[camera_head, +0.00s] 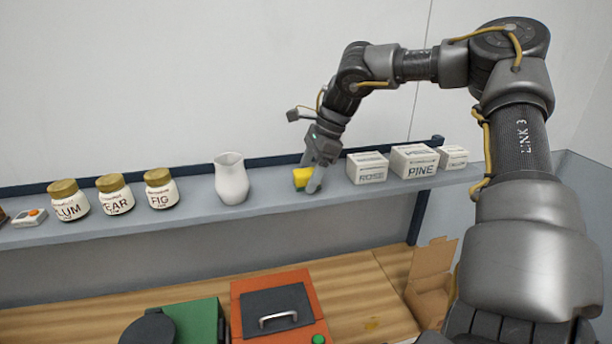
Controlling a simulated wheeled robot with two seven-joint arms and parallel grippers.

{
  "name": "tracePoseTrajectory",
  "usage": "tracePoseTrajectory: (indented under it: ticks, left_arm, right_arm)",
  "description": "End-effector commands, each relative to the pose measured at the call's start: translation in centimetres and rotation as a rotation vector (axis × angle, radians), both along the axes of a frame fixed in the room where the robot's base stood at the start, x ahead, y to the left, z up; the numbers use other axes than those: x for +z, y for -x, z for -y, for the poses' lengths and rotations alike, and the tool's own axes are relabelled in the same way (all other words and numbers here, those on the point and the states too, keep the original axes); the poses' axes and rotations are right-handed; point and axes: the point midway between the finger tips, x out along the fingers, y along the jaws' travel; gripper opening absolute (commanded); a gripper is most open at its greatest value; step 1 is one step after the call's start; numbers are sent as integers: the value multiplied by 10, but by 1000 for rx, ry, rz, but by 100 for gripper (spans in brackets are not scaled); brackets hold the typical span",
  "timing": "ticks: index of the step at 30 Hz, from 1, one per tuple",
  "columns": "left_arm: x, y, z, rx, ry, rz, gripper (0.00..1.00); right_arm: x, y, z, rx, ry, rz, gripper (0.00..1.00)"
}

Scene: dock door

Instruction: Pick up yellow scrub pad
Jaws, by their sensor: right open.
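The yellow scrub pad (300,177) is small and sits on the grey-blue shelf (270,204), between a white pitcher and a box marked ROSE. My right gripper (313,178) points down at the pad from above. Its fingers are open, and one finger shows in front of the pad's right side, hiding part of it. I cannot tell whether the fingers touch the pad. My left gripper is not in view.
The white pitcher (231,178) stands left of the pad, and the ROSE box (367,168) and PINE box (414,160) stand right. Several gold-lidded jars (115,195) are farther left. Below, a wooden bench (352,287) holds an orange case (247,287) and an open carton (428,290).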

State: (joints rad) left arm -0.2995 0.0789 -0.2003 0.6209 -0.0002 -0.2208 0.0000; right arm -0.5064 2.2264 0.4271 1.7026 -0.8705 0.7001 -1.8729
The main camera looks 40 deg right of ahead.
Motion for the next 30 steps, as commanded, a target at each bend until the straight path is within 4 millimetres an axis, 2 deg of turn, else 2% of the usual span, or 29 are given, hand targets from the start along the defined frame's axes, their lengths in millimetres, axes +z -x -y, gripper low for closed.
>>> tracePoseTrajectory:
  ticks: [3,13,23,26,30]
  left_arm:
    - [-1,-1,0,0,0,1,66]
    - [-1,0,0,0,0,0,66]
    - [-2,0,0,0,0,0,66]
    - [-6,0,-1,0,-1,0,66]
    - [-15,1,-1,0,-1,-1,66]
  right_arm:
    - [0,0,0,0,0,0,63]
    - [0,0,0,0,0,0,20]
    - [2,0,0,0,1,0,18]
    - [8,0,1,1,2,0,18]
    - [29,-1,0,0,3,6,18]
